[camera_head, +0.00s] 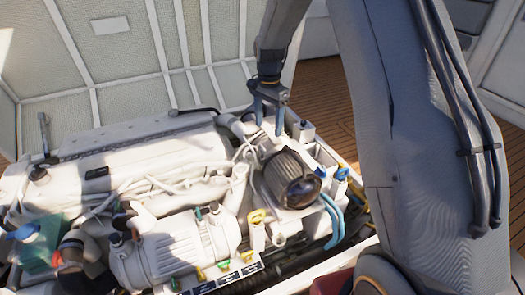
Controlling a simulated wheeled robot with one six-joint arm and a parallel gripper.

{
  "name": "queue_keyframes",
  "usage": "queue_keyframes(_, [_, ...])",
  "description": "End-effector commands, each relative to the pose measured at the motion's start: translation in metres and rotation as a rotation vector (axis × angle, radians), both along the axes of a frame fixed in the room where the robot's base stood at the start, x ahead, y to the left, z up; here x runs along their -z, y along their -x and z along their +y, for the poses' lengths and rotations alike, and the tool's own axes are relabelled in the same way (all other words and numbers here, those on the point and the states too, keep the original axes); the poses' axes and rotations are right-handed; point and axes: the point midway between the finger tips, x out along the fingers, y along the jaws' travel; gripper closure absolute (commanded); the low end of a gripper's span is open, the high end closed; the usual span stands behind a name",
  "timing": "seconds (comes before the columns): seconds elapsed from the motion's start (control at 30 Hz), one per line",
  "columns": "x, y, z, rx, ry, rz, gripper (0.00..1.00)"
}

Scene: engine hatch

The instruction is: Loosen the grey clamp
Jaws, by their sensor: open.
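My gripper (269,121) reaches down over the back right of the white engine (150,160). Its two dark blue-grey fingers are open and spread apart, pointing down. Pale engine parts show between and below the fingertips; I cannot tell whether the fingers touch them. I cannot pick out the grey clamp for certain. It may be among the small pale parts by the fingertips, partly hidden by the fingers.
A dark ribbed cylinder (287,176) stands just in front of the gripper. Padded hatch walls (125,50) rise behind. My arm blocks the right side.

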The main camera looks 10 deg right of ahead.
Motion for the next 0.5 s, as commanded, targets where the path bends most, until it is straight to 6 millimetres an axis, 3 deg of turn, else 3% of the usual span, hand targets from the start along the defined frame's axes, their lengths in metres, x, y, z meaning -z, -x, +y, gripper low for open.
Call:
queue_keyframes(0.03, [0.025, -0.023, -0.001, 0.066, 0.0, 0.002, 0.39])
queue_keyframes(0.2, [0.067, -0.07, -0.002, 0.258, 0.0, 0.003, 0.39])
queue_keyframes(0.33, [0.084, -0.088, -0.003, 0.34, 0.001, 0.003, 0.39])
queue_keyframes(0.5, [0.096, -0.094, -0.003, 0.375, 0.001, 0.004, 0.39])
